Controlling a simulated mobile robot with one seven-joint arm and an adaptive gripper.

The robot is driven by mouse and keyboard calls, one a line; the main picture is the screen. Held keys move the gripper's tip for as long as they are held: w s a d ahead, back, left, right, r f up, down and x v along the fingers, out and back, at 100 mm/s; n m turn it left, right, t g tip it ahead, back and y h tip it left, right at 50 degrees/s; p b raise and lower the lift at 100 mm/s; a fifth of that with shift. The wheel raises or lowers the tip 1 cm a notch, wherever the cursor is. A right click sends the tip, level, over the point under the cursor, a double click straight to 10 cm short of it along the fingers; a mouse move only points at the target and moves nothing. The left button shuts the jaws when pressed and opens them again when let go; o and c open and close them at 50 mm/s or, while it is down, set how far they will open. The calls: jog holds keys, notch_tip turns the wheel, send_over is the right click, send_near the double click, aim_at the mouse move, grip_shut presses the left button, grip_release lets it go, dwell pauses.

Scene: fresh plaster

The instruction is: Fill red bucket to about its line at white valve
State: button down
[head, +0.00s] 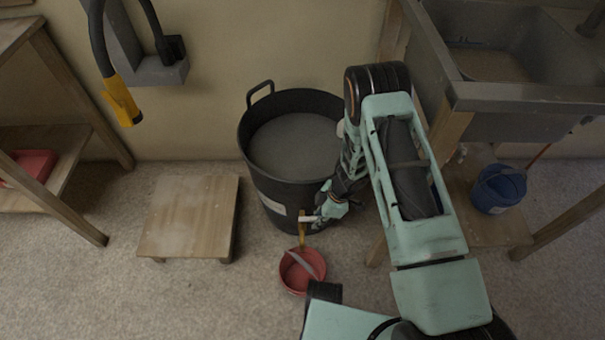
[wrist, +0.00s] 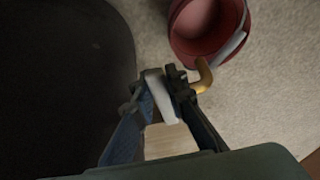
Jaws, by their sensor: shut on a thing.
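The red bucket (head: 301,271) stands on the floor in front of the large black tub (head: 280,190), below the tub's brass spout (head: 302,234). Its grey handle lies across its rim. The inside looks pale pinkish in the wrist view (wrist: 200,22); I cannot make out a fill line, a level or a stream. The white valve lever (head: 309,217) sits at the spout on the tub's lower front. My gripper (head: 322,212) is shut on this lever; in the wrist view the white lever (wrist: 158,92) shows between the fingers, beside the brass spout (wrist: 204,78).
The black tub holds grey liquid. A low wooden stool (head: 190,215) stands to its left. A blue bucket (head: 498,190) sits on a shelf under the sink (head: 520,60) at right. A yellow-handled hose (head: 120,98) hangs at upper left. Floor at front left is clear.

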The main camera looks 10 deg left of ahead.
jog(key=shift+s+m, duration=0.3)
jog(key=shift+m, duration=0.3)
jog(key=shift+s+a+f+m+t+b, duration=0.15)
jog(key=shift+m+t+b, duration=0.15)
jog(key=shift+b, duration=0.35)
jog(key=shift+s+a+r+m+t+b, duration=0.1)
jog(key=shift+s+m+t+b, duration=0.25)
jog(key=shift+m+b, duration=0.55)
jog(key=shift+s+a+r+m+t+b, duration=0.1)
jog(key=shift+s+m+t+b, duration=0.1)
jog(key=shift+s+m+b, duration=0.7)
jog(key=shift+s+a+m+t+b, duration=0.1)
jog(key=shift+m+t+b, duration=0.15)
jog(key=shift+m+b, duration=0.7)
jog(key=shift+d+m+p, duration=0.1)
jog(key=shift+m+p, duration=0.15)
jog(key=shift+p, duration=0.05)
